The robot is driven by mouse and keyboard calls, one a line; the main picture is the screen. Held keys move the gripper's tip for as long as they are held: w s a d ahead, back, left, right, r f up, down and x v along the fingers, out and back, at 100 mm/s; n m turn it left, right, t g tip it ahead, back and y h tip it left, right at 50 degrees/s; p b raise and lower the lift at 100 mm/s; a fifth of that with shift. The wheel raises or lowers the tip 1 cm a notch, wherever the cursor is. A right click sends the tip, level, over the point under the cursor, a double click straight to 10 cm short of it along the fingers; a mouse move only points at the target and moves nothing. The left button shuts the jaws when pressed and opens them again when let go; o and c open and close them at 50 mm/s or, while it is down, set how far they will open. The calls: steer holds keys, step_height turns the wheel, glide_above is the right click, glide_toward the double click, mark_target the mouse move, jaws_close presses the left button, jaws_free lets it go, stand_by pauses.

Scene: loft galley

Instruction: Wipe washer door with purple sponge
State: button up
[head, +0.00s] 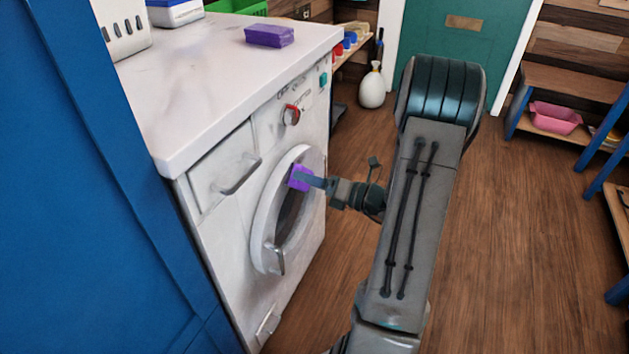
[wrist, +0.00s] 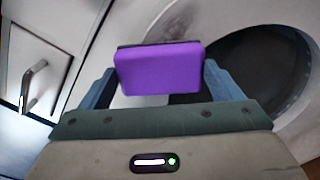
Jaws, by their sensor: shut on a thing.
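The washer (head: 222,219) is white, with a round door (head: 262,220) on its front. My gripper (head: 306,182) is shut on a purple sponge (head: 299,177). The sponge is at the upper part of the door, close to its ring and dark glass; I cannot tell whether it touches. In the wrist view the sponge (wrist: 160,68) sits between the two fingers of my gripper (wrist: 158,80). The dark door glass (wrist: 252,70) shows behind it to the right.
Another purple block (head: 269,35) lies on the white counter (head: 200,75) above the washer. A blue panel (head: 85,180) stands at the left. A white bottle (head: 372,88) stands on the floor behind. The wooden floor (head: 530,230) at the right is clear.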

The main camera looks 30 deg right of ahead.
steer(key=shift+w+a, duration=0.25)
steer(key=shift+w, duration=0.1)
steer(key=shift+w+d+p, duration=0.55)
steer(key=shift+w+d, duration=0.3)
steer(key=shift+d, duration=0.2)
steer(key=shift+w+d+p, duration=0.5)
steer(key=shift+w+d, duration=0.3)
steer(key=shift+d, duration=0.25)
steer(key=shift+w+d+p, duration=0.55)
steer(key=shift+w+d, duration=0.3)
steer(key=shift+d, duration=0.2)
steer(key=shift+r+p, duration=0.1)
steer(key=shift+p, duration=0.2)
steer(key=s+a+p, duration=0.2)
steer(key=s+a, duration=0.3)
steer(key=a, duration=0.1)
steer(key=shift+a, duration=0.25)
